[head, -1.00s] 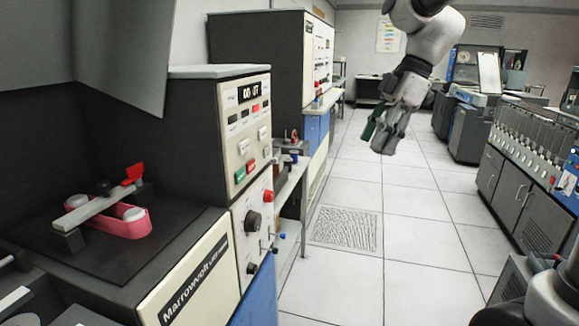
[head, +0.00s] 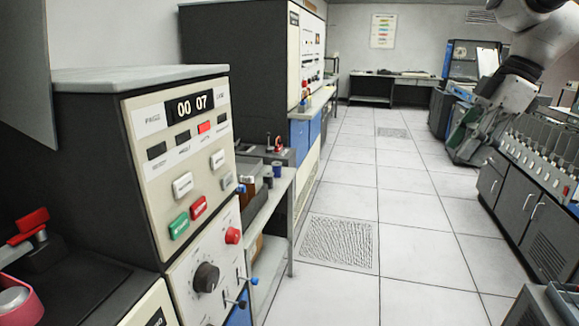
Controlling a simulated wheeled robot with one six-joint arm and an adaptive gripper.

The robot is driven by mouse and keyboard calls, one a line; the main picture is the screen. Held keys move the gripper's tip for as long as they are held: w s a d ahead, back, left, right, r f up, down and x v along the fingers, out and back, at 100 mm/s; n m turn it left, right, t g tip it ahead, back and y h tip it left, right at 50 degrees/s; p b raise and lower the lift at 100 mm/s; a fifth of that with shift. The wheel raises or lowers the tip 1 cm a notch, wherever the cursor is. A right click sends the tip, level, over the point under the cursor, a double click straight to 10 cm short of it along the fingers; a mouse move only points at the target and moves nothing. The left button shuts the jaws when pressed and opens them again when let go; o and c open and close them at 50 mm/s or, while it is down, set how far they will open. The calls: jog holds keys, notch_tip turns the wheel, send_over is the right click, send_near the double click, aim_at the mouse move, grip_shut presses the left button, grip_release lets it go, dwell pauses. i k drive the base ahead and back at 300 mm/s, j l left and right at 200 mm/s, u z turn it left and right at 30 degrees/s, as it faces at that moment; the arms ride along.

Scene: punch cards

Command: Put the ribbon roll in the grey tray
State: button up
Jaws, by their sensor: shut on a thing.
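My gripper (head: 474,150) hangs at the upper right in the head view, above the aisle floor and in front of the right-hand cabinets. It is shut on a dark green thing (head: 461,128), partly hidden by the fingers; I cannot tell from its shape whether this is the ribbon roll. A dark grey, low tray-like thing (head: 284,152) sits on the side bench beyond the control panel, with small red and blue items around it. It is far from my gripper, and I cannot be sure it is the grey tray.
A control cabinet (head: 92,130) reading 00 07 fills the near left. A red band (head: 22,308) is at the lower left edge. A narrow bench (head: 272,203) stands behind the cabinet. Grey cabinets (head: 515,205) line the right. The tiled aisle (head: 410,230) is clear.

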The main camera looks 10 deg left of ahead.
aim_at(241, 172)
jog(key=i, duration=1.3)
jog(key=i+l+u, duration=0.1)
jog(key=i, duration=0.4)
jog(key=i+l+u, duration=0.15)
jog(key=i, duration=0.4)
jog(key=i+l+u, duration=0.1)
jog(key=i, duration=0.4)
jog(key=i+u, duration=0.3)
jog(key=u, duration=0.15)
jog(key=i+l+u, duration=0.15)
jog(key=u, duration=0.25)
jog(key=i+u, duration=0.1)
jog(key=u, duration=0.35)
jog(key=i+u, duration=0.1)
jog(key=u, duration=0.35)
jog(key=i+l+u, duration=0.1)
jog(key=u, duration=0.35)
